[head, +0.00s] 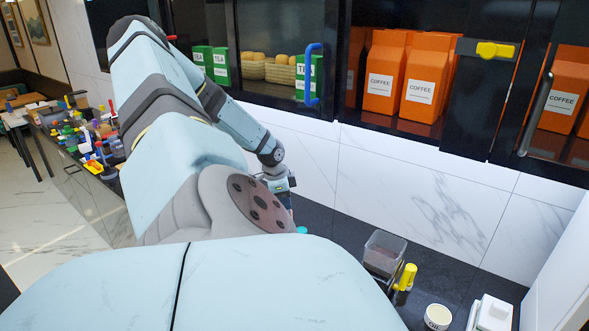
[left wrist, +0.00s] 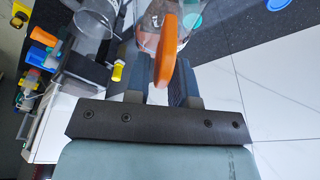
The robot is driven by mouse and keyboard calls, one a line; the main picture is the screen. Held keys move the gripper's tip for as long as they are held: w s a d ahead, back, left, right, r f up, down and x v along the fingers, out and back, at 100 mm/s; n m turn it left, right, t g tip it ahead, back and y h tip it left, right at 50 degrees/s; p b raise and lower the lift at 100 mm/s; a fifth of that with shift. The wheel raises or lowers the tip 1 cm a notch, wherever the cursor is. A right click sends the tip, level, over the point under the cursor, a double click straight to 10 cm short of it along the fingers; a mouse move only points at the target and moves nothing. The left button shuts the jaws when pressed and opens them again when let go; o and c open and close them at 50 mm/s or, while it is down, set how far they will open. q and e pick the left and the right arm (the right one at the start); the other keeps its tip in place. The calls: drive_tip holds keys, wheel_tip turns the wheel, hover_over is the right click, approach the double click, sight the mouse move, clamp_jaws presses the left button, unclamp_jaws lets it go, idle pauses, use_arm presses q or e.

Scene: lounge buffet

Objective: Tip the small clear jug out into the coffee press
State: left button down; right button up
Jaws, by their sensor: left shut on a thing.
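My left gripper (left wrist: 160,82) is shut on the orange handle of a clear jug (left wrist: 152,14). The handle (left wrist: 166,50) stands between the two fingers in the left wrist view, and the jug's body is cut off by the top edge. A clear glass vessel (left wrist: 96,18), perhaps the coffee press, is at the top left, apart from the gripper. In the head view my left arm hides the left fingers, the held jug and the counter around them. I cannot tell whether the jug holds anything. My right gripper is in neither view.
A clear square container (head: 384,250) and a yellow-handled item (head: 405,278) stand on the dark counter. A round tub (head: 437,316) and a white box (head: 492,314) are nearer. Cabinets with orange coffee bags (head: 386,72) hang above. Many small coloured items crowd the far-left counter.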

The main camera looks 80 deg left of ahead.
use_arm(q)
drive_tip(key=shift+s+r+t, duration=0.15)
drive_tip(key=shift+s+t, duration=0.15)
drive_tip(key=shift+s+a+t+b, duration=0.15)
drive_tip(key=shift+s+t+b, duration=0.35)
drive_tip(key=shift+t+b, duration=0.15)
drive_tip(key=shift+s+r+t+b, duration=0.15)
drive_tip(key=shift+s+t+b, duration=0.3)
drive_tip(key=shift+b, duration=0.2)
drive_tip(key=shift+s+r+t+b, duration=0.15)
drive_tip(key=shift+s+t+b, duration=0.45)
drive_tip(key=shift+b, duration=0.35)
use_arm(e)
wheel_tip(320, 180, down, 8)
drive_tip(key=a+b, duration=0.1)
drive_tip(key=b, duration=0.3)
use_arm(q)
drive_tip(key=shift+s+a+t+h+p, duration=0.15)
drive_tip(key=shift+s+t+h+p, duration=0.05)
drive_tip(key=shift+s+t+p, duration=1.15)
drive_tip(key=shift+s+a+t+h+p, duration=0.1)
drive_tip(key=shift+s+t+h+p, duration=0.1)
drive_tip(key=shift+s+t+p, duration=1.15)
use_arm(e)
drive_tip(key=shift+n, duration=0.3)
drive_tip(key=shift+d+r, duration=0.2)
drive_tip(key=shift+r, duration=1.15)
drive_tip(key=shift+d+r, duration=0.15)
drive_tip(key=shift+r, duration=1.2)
